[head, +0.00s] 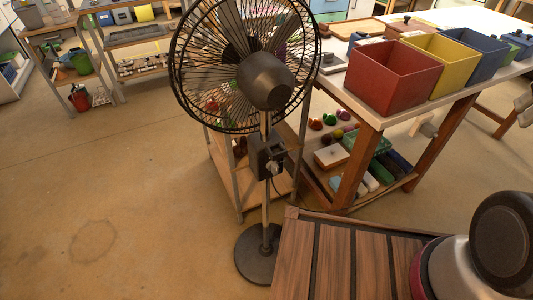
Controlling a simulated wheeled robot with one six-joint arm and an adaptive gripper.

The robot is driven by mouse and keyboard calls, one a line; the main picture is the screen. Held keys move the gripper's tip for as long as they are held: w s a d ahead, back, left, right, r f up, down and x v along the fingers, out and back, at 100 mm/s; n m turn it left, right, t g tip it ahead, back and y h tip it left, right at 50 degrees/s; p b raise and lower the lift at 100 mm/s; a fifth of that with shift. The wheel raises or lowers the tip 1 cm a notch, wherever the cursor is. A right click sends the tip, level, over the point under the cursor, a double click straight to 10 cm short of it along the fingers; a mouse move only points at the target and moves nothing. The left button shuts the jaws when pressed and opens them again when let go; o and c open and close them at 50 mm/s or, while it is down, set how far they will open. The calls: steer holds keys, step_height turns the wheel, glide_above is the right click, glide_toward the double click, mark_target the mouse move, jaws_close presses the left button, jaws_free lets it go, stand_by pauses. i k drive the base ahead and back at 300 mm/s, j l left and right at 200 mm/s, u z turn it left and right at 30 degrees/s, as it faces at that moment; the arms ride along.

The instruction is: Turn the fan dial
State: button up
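A black standing fan (265,82) with a round wire cage is in the middle of the head view, its motor housing toward me. Its pole runs down to a round dark base (257,258) on the floor. A dark control box (262,155) sits on the pole below the cage. A small pale fan dial (274,168) shows on the box's near right side; its markings are too small to read. My gripper is out of view, so its state and its distance from the dial do not show.
A workbench at the right carries a red bin (392,79), a yellow bin (440,62) and a blue bin (480,58). A shelf stands close behind the fan pole. Part of my arm fills the lower right corner. The floor (120,190) left of the fan is clear.

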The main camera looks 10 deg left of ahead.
mark_target(272, 165)
steer(key=k+j, duration=0.3)
steer(key=j, duration=0.15)
steer(key=k+j, duration=0.3)
steer(key=j, duration=0.15)
steer(key=k+j, duration=0.25)
steer(key=j, duration=0.2)
steer(key=k+u, duration=0.05)
